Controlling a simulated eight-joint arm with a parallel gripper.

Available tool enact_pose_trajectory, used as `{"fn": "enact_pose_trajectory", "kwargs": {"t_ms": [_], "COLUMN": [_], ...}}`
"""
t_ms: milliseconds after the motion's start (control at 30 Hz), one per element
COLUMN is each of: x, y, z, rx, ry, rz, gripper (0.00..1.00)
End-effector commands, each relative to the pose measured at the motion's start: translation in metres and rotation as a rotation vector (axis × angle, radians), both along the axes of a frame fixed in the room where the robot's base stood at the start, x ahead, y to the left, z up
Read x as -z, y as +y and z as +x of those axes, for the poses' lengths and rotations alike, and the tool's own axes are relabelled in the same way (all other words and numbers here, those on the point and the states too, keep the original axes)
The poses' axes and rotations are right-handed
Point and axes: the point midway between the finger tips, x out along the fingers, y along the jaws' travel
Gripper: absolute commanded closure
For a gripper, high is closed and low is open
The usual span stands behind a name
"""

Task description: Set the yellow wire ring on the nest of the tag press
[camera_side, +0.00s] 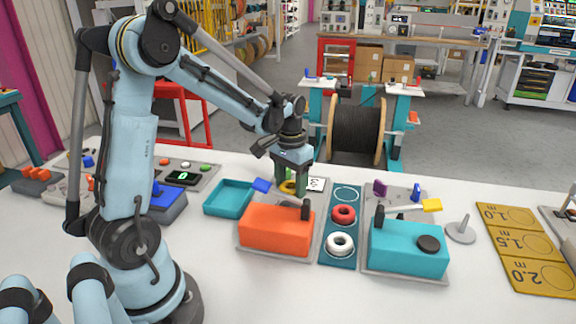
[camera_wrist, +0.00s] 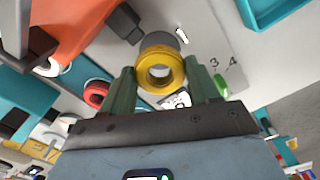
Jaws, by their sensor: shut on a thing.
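The yellow wire ring (camera_side: 288,187) is between the green fingers of my gripper (camera_side: 289,182). In the wrist view the ring (camera_wrist: 160,87) faces the camera between both fingers of my gripper (camera_wrist: 161,76), which is shut on it. The ring is behind the orange press (camera_side: 275,232), over the back part of its grey base plate. In the wrist view the orange press (camera_wrist: 88,22) is at the upper left, with a dark arm pointing toward the ring. A grey round spot (camera_wrist: 177,37) shows just beyond the ring; whether the ring touches anything below is unclear.
A teal board (camera_side: 337,254) right of the orange press holds a red ring (camera_side: 343,215) and a white ring (camera_side: 340,244). A teal press (camera_side: 407,250) stands further right. An empty teal tray (camera_side: 226,199) is at the left. A white printed card (camera_side: 316,184) is close behind my gripper.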

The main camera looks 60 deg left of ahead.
Motion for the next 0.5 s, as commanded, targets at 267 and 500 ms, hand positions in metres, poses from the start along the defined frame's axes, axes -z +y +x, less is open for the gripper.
{"fn": "enact_pose_trajectory", "kwargs": {"t_ms": [267,500], "x": [0.018,0.018], "y": [0.0,0.0], "z": [0.0,0.0], "rx": [0.0,0.0], "ry": [0.0,0.0], "rz": [0.0,0.0], "gripper": [0.7,0.7]}}
